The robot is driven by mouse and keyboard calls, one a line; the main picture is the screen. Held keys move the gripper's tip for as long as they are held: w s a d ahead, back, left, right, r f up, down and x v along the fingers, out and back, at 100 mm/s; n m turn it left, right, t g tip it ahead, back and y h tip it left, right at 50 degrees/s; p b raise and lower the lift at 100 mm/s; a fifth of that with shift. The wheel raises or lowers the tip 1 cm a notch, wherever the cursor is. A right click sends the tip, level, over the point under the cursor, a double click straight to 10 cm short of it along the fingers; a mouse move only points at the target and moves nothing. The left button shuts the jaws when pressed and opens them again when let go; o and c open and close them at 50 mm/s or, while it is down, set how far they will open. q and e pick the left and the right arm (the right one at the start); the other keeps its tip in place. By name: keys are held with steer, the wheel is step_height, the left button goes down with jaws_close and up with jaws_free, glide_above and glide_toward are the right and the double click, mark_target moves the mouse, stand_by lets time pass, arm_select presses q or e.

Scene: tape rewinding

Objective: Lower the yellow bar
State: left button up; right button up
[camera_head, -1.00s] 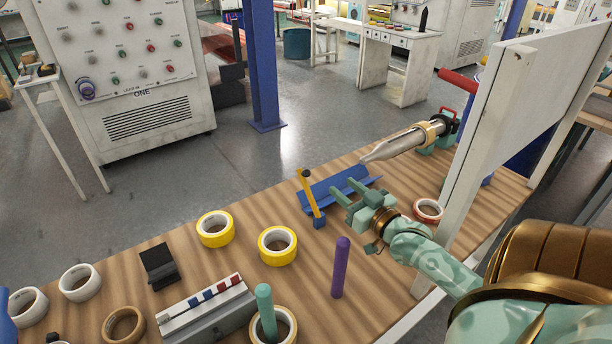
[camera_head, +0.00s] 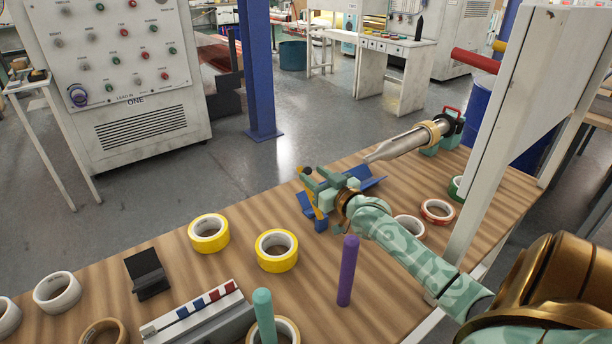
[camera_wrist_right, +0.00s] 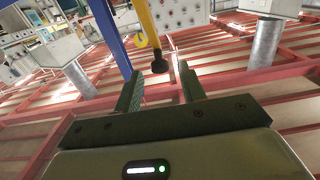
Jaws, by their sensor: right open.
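The yellow bar (camera_head: 311,187) stands raised on a blue tray-like holder (camera_head: 373,184) on the wooden table, partly hidden by my gripper in the head view. A black knob is at its upper end. My right gripper (camera_head: 314,181) is open at the bar's upper part. In the right wrist view the yellow bar (camera_wrist_right: 147,22) comes down from the top edge. Its black knob (camera_wrist_right: 159,64) appears just beyond and between the open fingertips (camera_wrist_right: 160,82). I cannot tell whether the fingers touch it. My left gripper is not in view.
Yellow tape rolls (camera_head: 277,250), a purple peg (camera_head: 347,271) and a teal peg (camera_head: 264,316) stand nearer on the table. A metal cone-tipped spindle (camera_head: 405,142) lies behind the gripper. A white upright panel (camera_head: 530,120) stands to the right.

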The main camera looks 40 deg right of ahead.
mark_target(309, 170)
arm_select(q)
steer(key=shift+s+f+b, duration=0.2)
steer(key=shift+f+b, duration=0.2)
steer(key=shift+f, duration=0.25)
arm_select(e)
steer(key=shift+w+d, duration=0.2)
steer(key=shift+w, duration=1.65)
steer(key=shift+c, duration=0.2)
